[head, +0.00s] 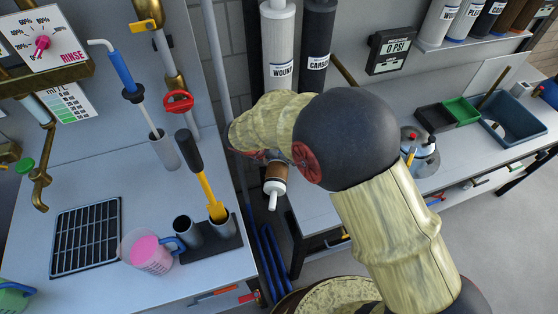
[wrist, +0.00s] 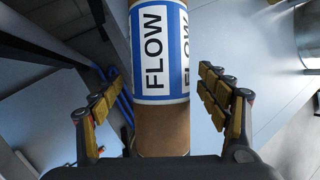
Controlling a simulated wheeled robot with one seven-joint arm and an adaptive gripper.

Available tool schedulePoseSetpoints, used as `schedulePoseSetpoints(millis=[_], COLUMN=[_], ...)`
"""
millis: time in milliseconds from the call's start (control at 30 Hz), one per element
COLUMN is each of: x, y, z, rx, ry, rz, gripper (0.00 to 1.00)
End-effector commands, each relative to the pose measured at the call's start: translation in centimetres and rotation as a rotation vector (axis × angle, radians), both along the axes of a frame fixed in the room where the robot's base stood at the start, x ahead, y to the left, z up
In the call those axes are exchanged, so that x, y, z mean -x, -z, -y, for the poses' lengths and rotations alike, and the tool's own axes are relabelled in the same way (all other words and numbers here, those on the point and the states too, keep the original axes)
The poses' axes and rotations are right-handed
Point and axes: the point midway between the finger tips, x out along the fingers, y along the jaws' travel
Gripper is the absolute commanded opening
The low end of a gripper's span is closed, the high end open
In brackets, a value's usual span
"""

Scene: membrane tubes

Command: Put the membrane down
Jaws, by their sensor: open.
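The membrane is a brown tube with a blue-and-white FLOW label (wrist: 160,60). In the wrist view it stands between the fingers of my gripper (wrist: 162,92), which is open, with a gap to the tube on both sides. In the head view, a short brown piece with a white nozzle-like end (head: 273,188) shows below my wrist, by the gap between the two benches. It looks like the lower end of the tube, but I cannot be sure. My gripper is mostly hidden behind my arm there, and what the tube rests on is hidden.
Tubes labelled WOUND (head: 280,45) and CARBON (head: 317,45) stand upright behind my arm. The left bench holds a jug of pink liquid (head: 150,253), a black stand with tools (head: 212,240) and a drain grate (head: 86,235). The right bench has green and blue trays (head: 515,125).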

Motion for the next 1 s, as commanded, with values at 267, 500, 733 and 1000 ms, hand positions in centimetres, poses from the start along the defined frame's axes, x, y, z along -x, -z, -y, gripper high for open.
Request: schedulePoseSetpoints(millis=[267,500,733,1000], x=[-0.04,-0.01,-0.02,-0.02], y=[-0.13,-0.11,-0.09,-0.09], z=[0.00,0.00,-0.01,-0.02], rx=[0.000,0.000,0.000,-0.001], ry=[0.001,0.001,0.001,0.001], rz=[0.001,0.000,0.000,0.000], gripper=[0.70,0.56,0.43,0.28])
